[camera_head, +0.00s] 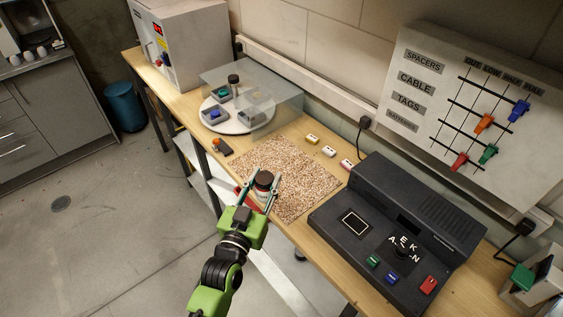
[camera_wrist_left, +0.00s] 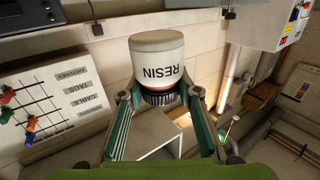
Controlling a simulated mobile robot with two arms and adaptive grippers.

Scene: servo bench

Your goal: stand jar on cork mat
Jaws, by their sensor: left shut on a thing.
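The jar (camera_head: 263,181) has a dark lid on top and a pale body. In the left wrist view the white jar (camera_wrist_left: 158,60) shows the word RESIN upside down, as the wall panel there also appears turned over. My left gripper (camera_head: 261,190) is shut on the jar, with one finger on each side of it. The speckled cork mat (camera_head: 293,172) lies flat on the bench. The jar appears over the mat's near left edge; I cannot tell whether it touches the mat. My right gripper is not in view.
A black console (camera_head: 400,225) stands right of the mat. A round white turntable (camera_head: 240,117) with a clear cover (camera_head: 270,95) stands at the far left. A small orange-topped item (camera_head: 218,146) sits near the mat's left corner.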

